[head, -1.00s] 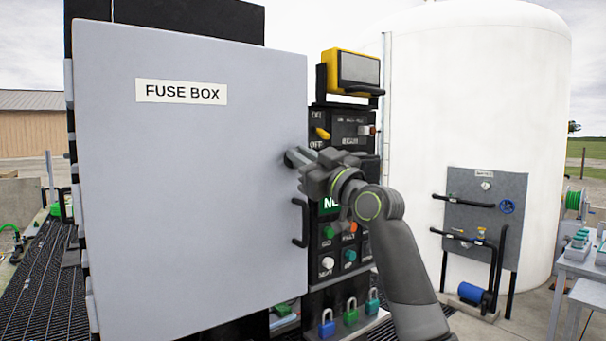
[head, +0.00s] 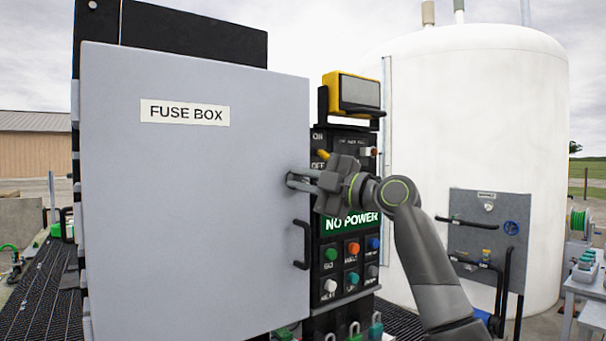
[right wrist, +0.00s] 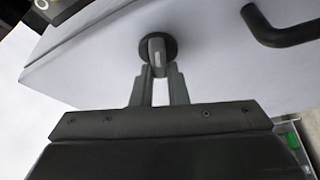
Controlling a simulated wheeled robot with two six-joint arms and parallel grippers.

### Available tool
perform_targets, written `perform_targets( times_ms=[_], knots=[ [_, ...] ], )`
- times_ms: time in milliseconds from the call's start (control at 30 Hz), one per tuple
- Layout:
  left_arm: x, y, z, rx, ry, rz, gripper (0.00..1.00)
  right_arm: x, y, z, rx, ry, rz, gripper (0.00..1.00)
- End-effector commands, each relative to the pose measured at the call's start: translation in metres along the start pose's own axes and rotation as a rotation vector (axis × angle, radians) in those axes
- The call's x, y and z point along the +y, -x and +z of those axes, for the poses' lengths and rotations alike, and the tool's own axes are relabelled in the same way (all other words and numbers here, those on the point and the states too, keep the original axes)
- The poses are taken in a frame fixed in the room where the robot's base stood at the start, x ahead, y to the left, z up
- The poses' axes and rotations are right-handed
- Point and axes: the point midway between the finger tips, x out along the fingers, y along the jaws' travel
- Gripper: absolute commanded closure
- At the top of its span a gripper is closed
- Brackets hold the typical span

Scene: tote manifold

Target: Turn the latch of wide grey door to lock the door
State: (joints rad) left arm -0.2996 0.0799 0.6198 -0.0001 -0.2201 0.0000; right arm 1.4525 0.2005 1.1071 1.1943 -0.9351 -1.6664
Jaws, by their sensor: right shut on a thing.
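The wide grey door (head: 195,215) carries a FUSE BOX label and a black handle (head: 302,245) near its right edge. My right gripper (head: 297,180) is at the door's right edge, above that handle. In the right wrist view the latch (right wrist: 158,48) is a small grey lever on a round black base on the door face. The fingers of my right gripper (right wrist: 158,78) are closed around the lever's near end. In the head view the fingers mostly hide the latch. My left gripper is not in view.
A black control panel (head: 318,262) with buttons, a NO POWER sign (head: 352,221) and a yellow-framed display (head: 352,92) stands right of the door, close behind my right arm. A white tank (head: 460,120) and a grey valve panel (head: 470,232) stand farther right.

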Motion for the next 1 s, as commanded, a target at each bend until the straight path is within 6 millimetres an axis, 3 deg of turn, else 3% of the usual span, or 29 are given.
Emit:
perform_targets(
  times_ms=[500, 1000],
  knots=[
    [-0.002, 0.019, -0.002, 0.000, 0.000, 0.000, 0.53, -0.002, 0.000, 0.001, -0.002, 0.301, -0.125, 1.00],
    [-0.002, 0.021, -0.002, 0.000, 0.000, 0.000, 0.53, -0.003, 0.001, 0.001, -0.002, 0.352, -0.147, 1.00]
  ],
)
